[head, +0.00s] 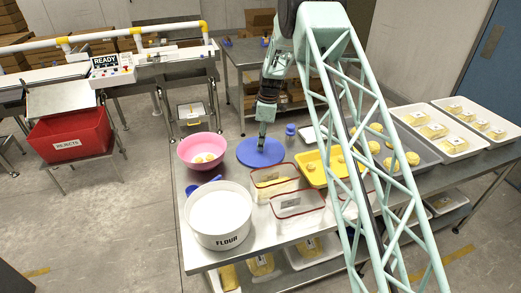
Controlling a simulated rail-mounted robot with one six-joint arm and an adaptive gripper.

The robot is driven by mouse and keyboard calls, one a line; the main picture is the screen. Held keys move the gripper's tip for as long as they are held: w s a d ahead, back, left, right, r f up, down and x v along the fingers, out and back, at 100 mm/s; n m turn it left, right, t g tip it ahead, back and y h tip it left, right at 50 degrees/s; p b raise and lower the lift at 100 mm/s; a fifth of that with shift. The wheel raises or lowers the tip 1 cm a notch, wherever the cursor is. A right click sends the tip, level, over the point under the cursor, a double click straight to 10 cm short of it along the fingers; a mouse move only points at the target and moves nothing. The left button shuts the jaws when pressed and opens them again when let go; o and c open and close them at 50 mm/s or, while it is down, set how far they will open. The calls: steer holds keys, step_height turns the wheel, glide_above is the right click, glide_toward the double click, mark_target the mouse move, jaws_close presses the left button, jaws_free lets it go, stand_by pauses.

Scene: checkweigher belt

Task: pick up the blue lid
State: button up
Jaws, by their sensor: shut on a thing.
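The blue lid (248,156) is a flat round disc at the back left part of the steel table, between a pink bowl and clear containers. My gripper (261,146) comes down from above and is shut on the lid near its middle, likely by a grip part that the fingers hide. The lid looks roughly level. I cannot tell whether it rests on the table or hangs slightly above it.
A pink bowl (203,140) stands left of the lid, a white flour tub (220,226) in front. Clear red-rimmed containers (297,204), a yellow tray (313,174) and a small blue bottle (290,131) are close by. A red rejects bin (66,130) stands far left.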

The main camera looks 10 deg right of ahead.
steer(key=shift+r, duration=0.15)
step_height(320, 180, up, 10)
stand_by(0.7)
steer(key=shift+s+f, duration=0.1)
steer(key=shift+f, duration=0.1)
stand_by(0.6)
steer(key=s+f+m+t+h+b, duration=0.1)
steer(key=s+m+b, duration=0.3)
steer(key=m, duration=1)
steer(key=shift+s+f+m, duration=0.4)
steer(key=shift+s+f, duration=0.05)
steer(key=shift+s, duration=0.7)
